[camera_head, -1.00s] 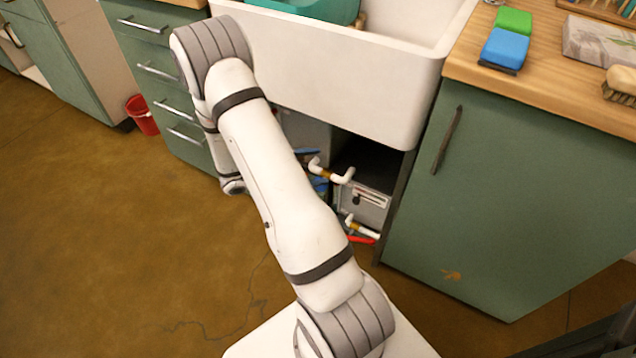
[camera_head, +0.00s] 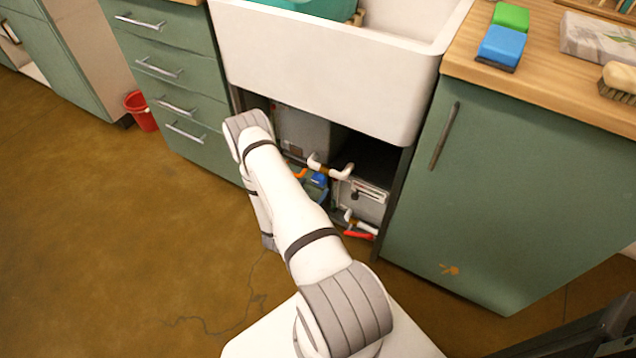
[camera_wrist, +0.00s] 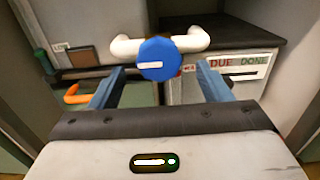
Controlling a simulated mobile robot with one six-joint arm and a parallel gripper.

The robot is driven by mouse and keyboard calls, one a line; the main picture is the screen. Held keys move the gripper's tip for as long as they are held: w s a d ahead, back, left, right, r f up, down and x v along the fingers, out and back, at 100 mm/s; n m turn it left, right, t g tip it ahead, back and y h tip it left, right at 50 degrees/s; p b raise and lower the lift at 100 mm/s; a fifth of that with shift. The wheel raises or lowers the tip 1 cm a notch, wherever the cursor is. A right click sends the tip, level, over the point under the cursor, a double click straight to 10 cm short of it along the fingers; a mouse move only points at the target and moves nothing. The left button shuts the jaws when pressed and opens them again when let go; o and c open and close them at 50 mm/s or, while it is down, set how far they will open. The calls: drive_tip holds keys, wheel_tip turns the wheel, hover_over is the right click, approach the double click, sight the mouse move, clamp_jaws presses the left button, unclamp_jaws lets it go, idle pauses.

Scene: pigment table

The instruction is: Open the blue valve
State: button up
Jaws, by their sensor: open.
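The blue valve (camera_wrist: 156,62) is a round, faceted knob with a small white label. It sits in front of a white pipe (camera_wrist: 190,40) that curves out to both sides. My gripper (camera_wrist: 161,76) is open, with one blue finger on each side below the knob in the wrist view; I see no contact with it. In the head view the gripper is mostly hidden by my arm at the cabinet opening, and bits of blue show there by the white pipe (camera_head: 343,173). I cannot tell which bit is the valve.
An orange handle (camera_wrist: 76,94) is at the left. A box with a "DUE DONE" label (camera_wrist: 240,68) stands to the right. A red handle (camera_head: 358,235) is lower right in the opening. The white sink (camera_head: 330,80) overhangs; a green cabinet (camera_head: 500,200) bounds the right.

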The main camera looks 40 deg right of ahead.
sight(317, 183)
drive_tip(key=shift+b+x, duration=0.35)
drive_tip(key=shift+x, duration=1.75)
drive_tip(key=shift+c, duration=0.3)
drive_tip(key=c, duration=0.9)
drive_tip(key=shift+m, duration=0.5)
drive_tip(key=o, duration=1)
drive_tip(key=shift+c, duration=0.2)
drive_tip(key=p+v, duration=0.1)
drive_tip(key=v, duration=0.7)
drive_tip(key=shift+p, duration=0.35)
